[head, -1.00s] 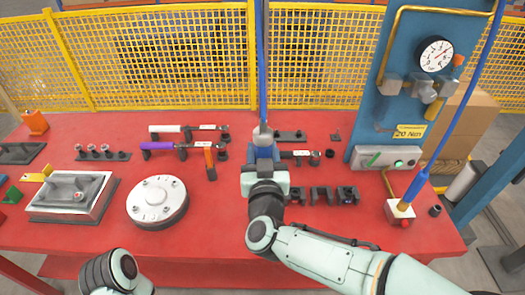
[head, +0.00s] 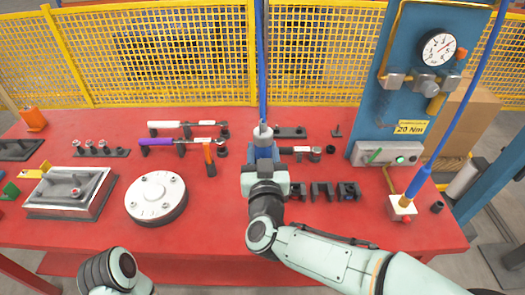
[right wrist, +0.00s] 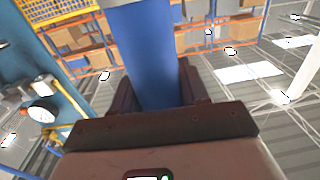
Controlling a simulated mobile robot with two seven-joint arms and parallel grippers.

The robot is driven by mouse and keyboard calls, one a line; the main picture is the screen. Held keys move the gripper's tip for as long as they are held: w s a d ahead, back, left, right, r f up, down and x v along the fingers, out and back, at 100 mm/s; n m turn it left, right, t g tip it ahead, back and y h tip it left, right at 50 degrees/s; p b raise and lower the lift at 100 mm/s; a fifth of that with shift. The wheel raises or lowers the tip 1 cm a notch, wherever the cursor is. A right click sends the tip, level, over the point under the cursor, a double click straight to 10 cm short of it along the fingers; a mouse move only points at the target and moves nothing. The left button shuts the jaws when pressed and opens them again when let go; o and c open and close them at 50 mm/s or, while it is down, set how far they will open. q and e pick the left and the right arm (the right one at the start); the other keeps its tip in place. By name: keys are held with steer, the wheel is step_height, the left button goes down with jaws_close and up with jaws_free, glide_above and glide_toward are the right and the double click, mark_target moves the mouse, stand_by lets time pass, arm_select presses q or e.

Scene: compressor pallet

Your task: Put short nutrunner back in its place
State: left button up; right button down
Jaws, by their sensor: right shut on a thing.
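The short nutrunner (head: 263,135) has a blue body with a grey upper end, and a blue hose rises from it. My right gripper (head: 264,172) is shut on it near the middle of the red table and holds it upright. In the right wrist view the blue nutrunner body (right wrist: 148,65) stands between the dark fingers. The nutrunner's lower end is hidden behind my gripper and arm, so I cannot tell whether it touches anything. My left arm shows at the bottom left, but its gripper is out of view.
Black holders (head: 335,191) stand just right of my right gripper. Torque wrenches (head: 185,143) lie to the left. A round silver cover (head: 156,198) and a metal block (head: 72,195) are further left. A blue panel with a gauge (head: 438,48) stands at right. The front of the table is clear.

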steer(key=shift+f+b, duration=0.75)
steer(key=shift+f, duration=0.2)
stand_by(0.3)
steer(key=c, duration=0.5)
jaws_free()
steer(key=shift+f, duration=0.3)
steer(key=s, duration=1.3)
steer(key=shift+s+d+p, duration=0.25)
steer(key=shift+d+p, duration=0.15)
